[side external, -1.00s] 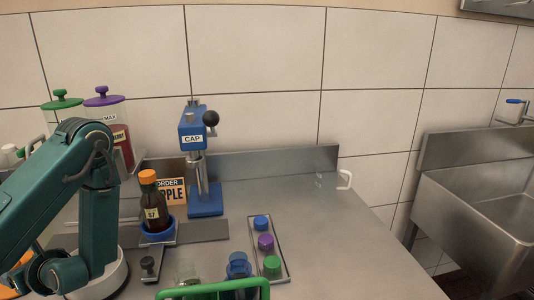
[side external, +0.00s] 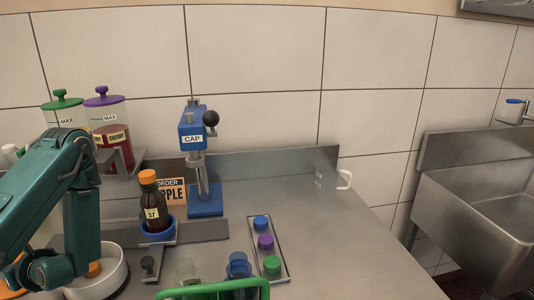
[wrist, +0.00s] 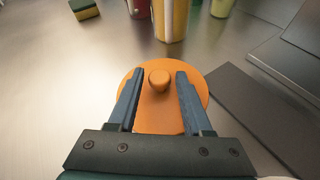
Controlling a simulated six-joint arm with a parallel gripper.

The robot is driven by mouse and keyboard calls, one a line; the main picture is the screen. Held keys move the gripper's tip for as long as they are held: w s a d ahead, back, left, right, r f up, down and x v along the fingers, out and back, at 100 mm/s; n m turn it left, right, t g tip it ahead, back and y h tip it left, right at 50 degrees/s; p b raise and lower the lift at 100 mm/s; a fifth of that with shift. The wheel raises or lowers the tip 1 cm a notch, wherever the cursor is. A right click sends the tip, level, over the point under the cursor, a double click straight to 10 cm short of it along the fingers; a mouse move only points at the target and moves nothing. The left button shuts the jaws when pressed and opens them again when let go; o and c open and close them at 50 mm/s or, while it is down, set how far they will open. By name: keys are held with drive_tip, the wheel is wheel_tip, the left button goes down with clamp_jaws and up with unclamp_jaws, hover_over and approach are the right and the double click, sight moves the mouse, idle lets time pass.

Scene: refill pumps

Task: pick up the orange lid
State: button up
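The orange lid (wrist: 158,118), a flat disc with a round knob (wrist: 159,79) on top, lies on the metal counter in the wrist view. My gripper (wrist: 159,73) is open above it, one dark blue finger on each side of the knob. A gap shows between each finger and the knob. The gripper's palm hides the lid's near edge. In the side view my gripper is not visible; an orange patch (side external: 9,292) at the lower left is too hidden to name surely.
A yellow container (wrist: 170,18) stands just beyond the lid. A sponge (wrist: 84,9) lies at far left, a dark plate (wrist: 262,118) at right. In the side view, a brown bottle with orange cap (side external: 148,177) stands before the blue cap press (side external: 193,140).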

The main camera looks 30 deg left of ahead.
clamp_jaws()
drive_tip(key=shift+r, duration=0.25)
